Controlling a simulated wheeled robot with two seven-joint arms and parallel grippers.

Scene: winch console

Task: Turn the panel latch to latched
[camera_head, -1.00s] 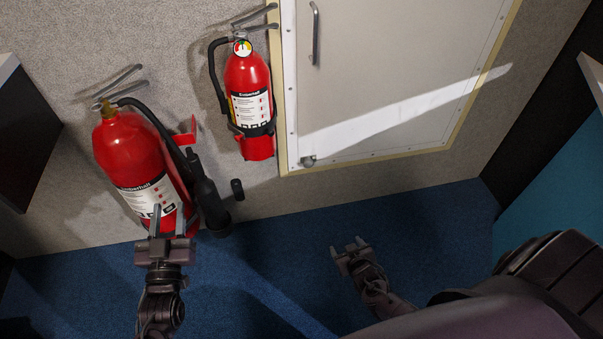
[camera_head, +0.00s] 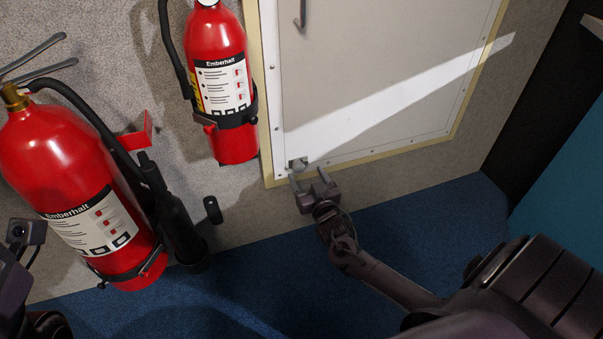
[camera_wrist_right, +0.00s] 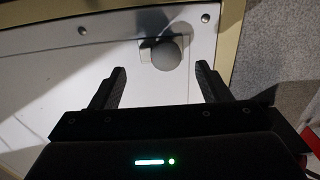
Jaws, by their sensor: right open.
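The panel latch (camera_head: 298,164) is a small grey rounded knob at the lower-left corner of the pale wall panel (camera_head: 370,75). My right gripper (camera_head: 309,177) is open and empty, just below and right of the latch. In the right wrist view the latch (camera_wrist_right: 167,54) lies ahead, between the lines of the two spread fingers (camera_wrist_right: 160,70) and slightly beyond their tips. No contact with it is visible. Its exact turn is hard to tell. Only part of my left wrist shows at the lower-left edge of the head view; its fingers are out of sight.
A small red extinguisher (camera_head: 217,55) hangs left of the panel. A larger red extinguisher (camera_head: 65,150) with a black hose stands farther left, near my left arm. The panel has a handle (camera_head: 300,14) at the top. Blue floor (camera_head: 420,225) lies below, open.

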